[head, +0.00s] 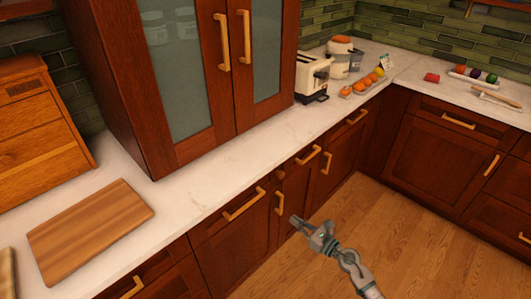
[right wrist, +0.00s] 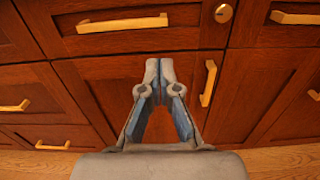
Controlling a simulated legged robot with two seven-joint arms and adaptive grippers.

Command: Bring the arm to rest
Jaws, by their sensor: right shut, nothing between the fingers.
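My right gripper (head: 296,222) reaches up from the lower right of the head view, in front of the lower cabinets and below the worktop's front edge. In the right wrist view its fingers (right wrist: 160,68) meet at the tips with nothing between them. Behind the fingertips are a wooden drawer front with a long handle (right wrist: 122,24) and a cabinet door with an upright handle (right wrist: 209,83). The fingers are not around either handle; whether they touch the door I cannot tell. My left gripper is not in view.
The white worktop (head: 205,195) runs along the wall with a cutting board (head: 88,230), a glass-door cabinet (head: 175,70) and a toaster (head: 312,75). A tray of orange fruit (head: 361,84) stands near the corner. The wooden floor (head: 385,225) at lower right is clear.

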